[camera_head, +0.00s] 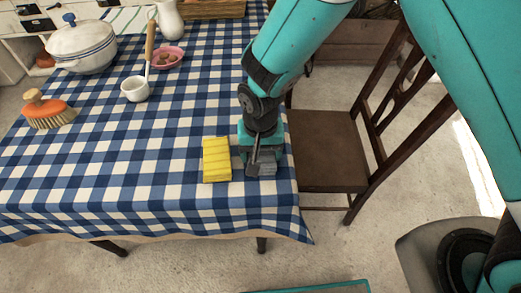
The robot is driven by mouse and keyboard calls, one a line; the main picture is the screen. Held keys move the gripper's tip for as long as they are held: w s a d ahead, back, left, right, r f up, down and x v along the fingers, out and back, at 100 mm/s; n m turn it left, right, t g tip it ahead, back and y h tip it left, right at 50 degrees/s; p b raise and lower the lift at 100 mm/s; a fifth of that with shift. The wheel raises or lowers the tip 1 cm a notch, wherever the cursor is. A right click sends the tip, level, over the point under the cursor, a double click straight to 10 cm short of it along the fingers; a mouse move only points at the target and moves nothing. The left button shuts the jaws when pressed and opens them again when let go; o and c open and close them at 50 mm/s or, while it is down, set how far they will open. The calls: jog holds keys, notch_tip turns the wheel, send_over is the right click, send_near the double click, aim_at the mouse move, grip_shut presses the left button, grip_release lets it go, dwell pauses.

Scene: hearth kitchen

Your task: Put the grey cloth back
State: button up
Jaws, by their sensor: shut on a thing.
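My gripper (258,165) points down at the right edge of the table, just right of a yellow sponge-like block. It is shut on the grey cloth (267,169), a small grey patch showing at the fingertips. The fingers and arm hide much of the cloth. The cloth is at or just over the tabletop; I cannot tell whether it touches. The yellow block (216,160) lies flat on the checked tablecloth (130,185), close beside the gripper.
A brush with an orange top (47,110), a white lidded pot (82,45), a small white ladle (136,89), a pink dish (168,57) and a white jug (170,20) stand farther back. A dark wooden chair (325,150) stands against the table's right side. The front middle of the table is clear.

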jog(key=shift+f, duration=0.1)
jog(key=o, duration=1)
jog(key=shift+c, duration=0.2)
jog(key=s+d+r+n+y, duration=0.1)
jog(key=s+d+r, duration=0.15)
jog(key=r, duration=0.75)
jog(key=s+d+r+n+y, duration=0.1)
jog(key=s+d+r+n, duration=0.15)
jog(key=r, duration=0.85)
jog(key=s+d+r+n+y, duration=0.2)
jog(key=s+d+r+n, duration=0.2)
jog(key=s, duration=0.7)
jog(key=shift+d+r, duration=0.75)
jog(key=shift+d, duration=0.5)
